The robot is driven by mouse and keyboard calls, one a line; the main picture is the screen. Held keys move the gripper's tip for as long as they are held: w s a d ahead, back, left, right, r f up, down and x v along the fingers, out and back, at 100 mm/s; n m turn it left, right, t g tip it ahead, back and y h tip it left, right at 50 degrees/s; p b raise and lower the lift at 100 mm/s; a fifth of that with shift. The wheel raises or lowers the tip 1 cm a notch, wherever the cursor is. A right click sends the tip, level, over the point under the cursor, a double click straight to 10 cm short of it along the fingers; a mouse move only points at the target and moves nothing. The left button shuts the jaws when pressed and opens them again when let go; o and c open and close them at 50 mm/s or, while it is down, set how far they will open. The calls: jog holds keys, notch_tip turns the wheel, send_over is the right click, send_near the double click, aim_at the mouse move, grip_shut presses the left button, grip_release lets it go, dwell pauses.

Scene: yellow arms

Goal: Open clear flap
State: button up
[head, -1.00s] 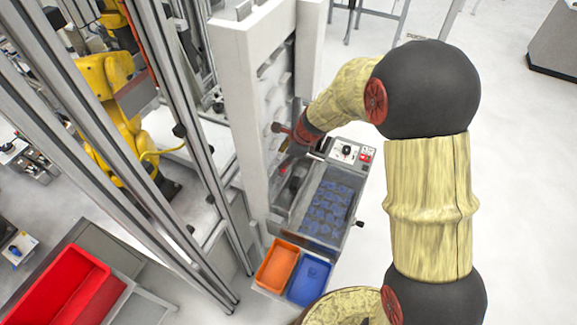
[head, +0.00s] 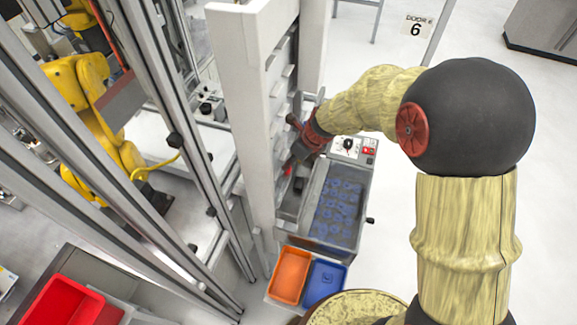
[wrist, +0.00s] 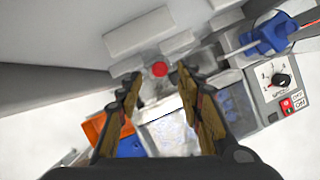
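The machine has a grey tray section (head: 348,232) holding several blue pieces, below a tall white frame. A pale, glossy see-through panel (wrist: 168,136) shows between my fingers in the wrist view; it may be the clear flap, but its edges are hard to make out. My gripper (wrist: 156,85) is open with its two fingers wide apart and nothing visible held between them. A round red knob or button (wrist: 160,69) lies just beyond the fingertips. In the head view my gripper (head: 294,166) is by the white frame, at the tray's upper left. Contact cannot be told.
An orange bin (head: 290,275) and a blue bin (head: 324,284) sit at the machine's front. A control panel with a dial (wrist: 282,80) is to the right. Metal posts (head: 190,130) and a yellow robot arm (head: 85,105) stand left.

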jog(key=x, duration=0.6)
jog(key=shift+a+b, duration=0.1)
jog(key=shift+b, duration=0.2)
jog(key=shift+c, duration=1.2)
grip_shut()
